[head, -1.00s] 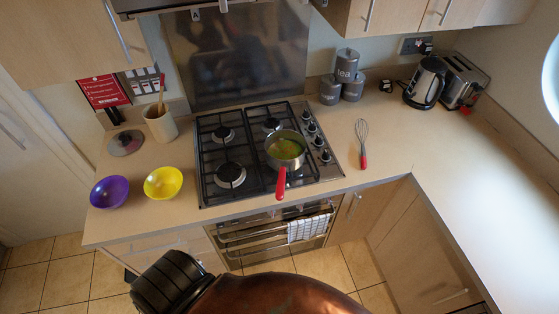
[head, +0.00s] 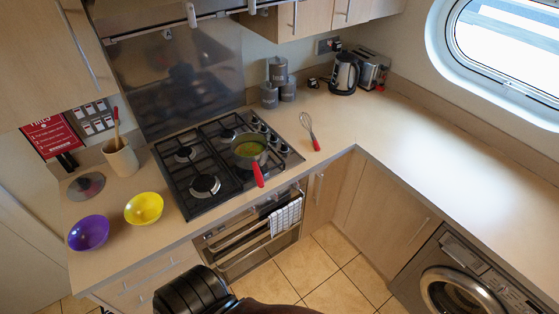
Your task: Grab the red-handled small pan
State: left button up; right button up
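The small pan (head: 248,150) stands on the front right part of the black gas hob (head: 185,183). It holds something yellow-green. Its red handle (head: 258,174) points toward me, over the hob's front edge. No gripper is near the pan. A black, ribbed part and a dark brown rounded part of my own body show at the bottom edge, below the counter front. I see no gripper fingertips in the head view.
A whisk (head: 310,131) lies right of the hob. A yellow bowl (head: 144,208), a purple bowl (head: 88,233), a lid (head: 86,186) and a utensil pot (head: 121,158) stand left. Canisters (head: 270,95), a kettle (head: 344,74) and a toaster (head: 371,70) stand behind. The right counter is clear.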

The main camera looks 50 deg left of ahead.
aim_at(249, 149)
jog(key=u, duration=0.3)
jog(key=i, duration=0.85)
jog(key=u, duration=0.45)
